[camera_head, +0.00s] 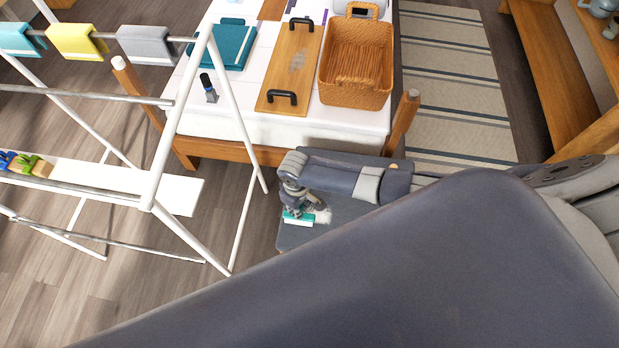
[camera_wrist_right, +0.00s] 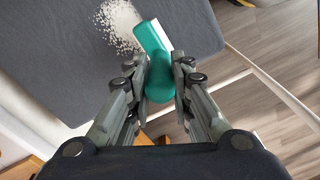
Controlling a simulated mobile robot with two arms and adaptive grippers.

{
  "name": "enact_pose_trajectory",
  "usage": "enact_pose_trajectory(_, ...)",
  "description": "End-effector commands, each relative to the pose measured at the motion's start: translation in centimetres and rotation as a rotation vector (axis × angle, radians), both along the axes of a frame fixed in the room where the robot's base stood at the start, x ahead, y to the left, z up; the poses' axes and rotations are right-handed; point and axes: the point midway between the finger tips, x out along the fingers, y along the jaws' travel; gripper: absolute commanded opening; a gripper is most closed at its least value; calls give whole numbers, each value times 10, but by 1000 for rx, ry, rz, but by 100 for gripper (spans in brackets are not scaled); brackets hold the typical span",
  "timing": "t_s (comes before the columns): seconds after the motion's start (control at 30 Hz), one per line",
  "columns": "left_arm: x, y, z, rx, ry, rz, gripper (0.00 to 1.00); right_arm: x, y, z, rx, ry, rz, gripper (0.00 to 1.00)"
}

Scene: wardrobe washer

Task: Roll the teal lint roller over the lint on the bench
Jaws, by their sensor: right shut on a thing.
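The teal lint roller (camera_head: 297,218) has a white roll along one side and lies low over the front left part of the dark grey bench (camera_head: 350,208). My right gripper (camera_head: 295,207) is shut on its handle; the lint roller also shows between the fingers in the right wrist view (camera_wrist_right: 160,72). A patch of white lint (camera_wrist_right: 117,22) lies on the bench (camera_wrist_right: 60,55), just left of the roller head in that view. In the head view the lint (camera_head: 322,215) is right of the roller. I cannot tell whether the roller touches the bench. My left gripper is not in view.
A white drying rack (camera_head: 207,130) with hanging cloths stands close left of the bench. A striped rug (camera_head: 455,85) lies right.

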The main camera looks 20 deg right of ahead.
Motion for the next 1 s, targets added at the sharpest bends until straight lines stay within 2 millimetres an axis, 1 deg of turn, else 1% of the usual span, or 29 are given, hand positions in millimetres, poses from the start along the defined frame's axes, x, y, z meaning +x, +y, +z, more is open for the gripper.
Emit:
enact_pose_trajectory(0.03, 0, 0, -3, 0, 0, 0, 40, 2, 4, -2, 1, 0, 0, 1)
enact_pose_trajectory(0.13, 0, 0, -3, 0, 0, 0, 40, 3, 6, -1, 0, 1, 0, 1)
enact_pose_trajectory(0.43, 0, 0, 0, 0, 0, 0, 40, 2, 4, 0, -1, 3, -1, 1)
enact_pose_trajectory(0.57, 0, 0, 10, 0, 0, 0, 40, -6, -7, 3, -3, 5, -2, 1)
enact_pose_trajectory(0.7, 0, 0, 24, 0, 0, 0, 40, -19, -25, 3, -3, 6, -2, 1)
enact_pose_trajectory(0.8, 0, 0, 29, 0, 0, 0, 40, -25, -35, 2, -3, 5, -1, 1)
enact_pose_trajectory(1.0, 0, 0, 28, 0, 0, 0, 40, -26, -37, -1, 0, 2, 0, 1)
